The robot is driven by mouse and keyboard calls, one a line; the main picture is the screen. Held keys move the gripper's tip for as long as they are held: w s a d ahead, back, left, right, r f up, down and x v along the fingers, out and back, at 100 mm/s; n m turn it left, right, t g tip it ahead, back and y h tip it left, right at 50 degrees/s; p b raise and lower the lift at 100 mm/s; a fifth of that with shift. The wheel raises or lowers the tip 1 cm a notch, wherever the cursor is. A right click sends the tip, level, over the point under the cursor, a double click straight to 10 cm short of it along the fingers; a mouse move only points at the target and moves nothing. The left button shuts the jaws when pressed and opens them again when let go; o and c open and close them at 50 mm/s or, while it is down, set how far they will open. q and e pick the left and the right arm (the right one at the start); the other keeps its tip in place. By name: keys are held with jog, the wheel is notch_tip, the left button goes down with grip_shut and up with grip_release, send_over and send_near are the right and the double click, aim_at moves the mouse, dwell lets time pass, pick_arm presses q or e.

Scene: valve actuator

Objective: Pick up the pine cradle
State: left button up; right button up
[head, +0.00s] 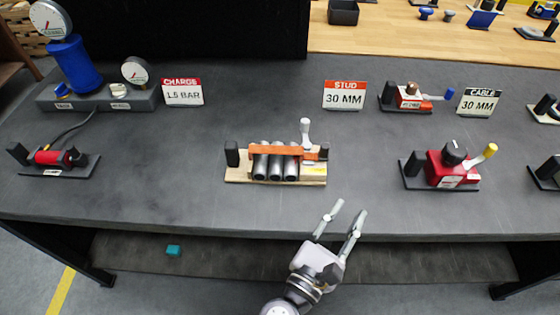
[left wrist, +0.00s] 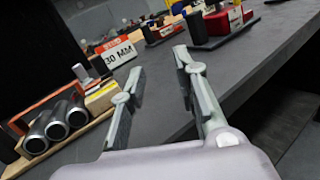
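The pine cradle (head: 240,177) lies on the dark table near its front middle. It is a pale wooden base carrying three grey metal cylinders (head: 275,168) under an orange bar (head: 285,151). A white-handled lever stands at its right end, and a black block at its left end. In the left wrist view the cradle (left wrist: 101,97) is at the left, partly cut off. My left gripper (head: 349,208) is open and empty at the table's front edge, right of and nearer than the cradle, not touching it. My right gripper is in neither view.
A red valve unit (head: 440,168) stands to the right and a small red cylinder fixture (head: 52,158) to the left. Behind are the STUD sign (head: 345,96), CHARGE sign (head: 182,92) and gauge unit (head: 90,100). The tabletop around the cradle is clear.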

pick_arm(q)
jog(key=w+a+r+m+t+y, duration=0.1)
jog(key=w+a+r+t+y, duration=0.1)
jog(key=a, duration=0.4)
jog(key=w+a+r+m+t+y, duration=0.1)
jog(key=a+r+m+y, duration=0.15)
jog(key=a, duration=0.25)
jog(key=n+g+y, duration=0.1)
jog(key=n+y, duration=0.4)
jog(key=n, duration=0.6)
send_near(231, 156)
jog(key=shift+n, duration=0.25)
jog(key=w, duration=0.6)
jog(key=shift+d+f, duration=0.2)
jog(key=shift+f, duration=0.15)
jog(key=w, duration=0.5)
jog(key=shift+w+r, duration=0.1)
jog(key=shift+w, duration=0.25)
jog(key=shift+s, duration=0.1)
grip_shut()
jog(key=shift+r, duration=0.15)
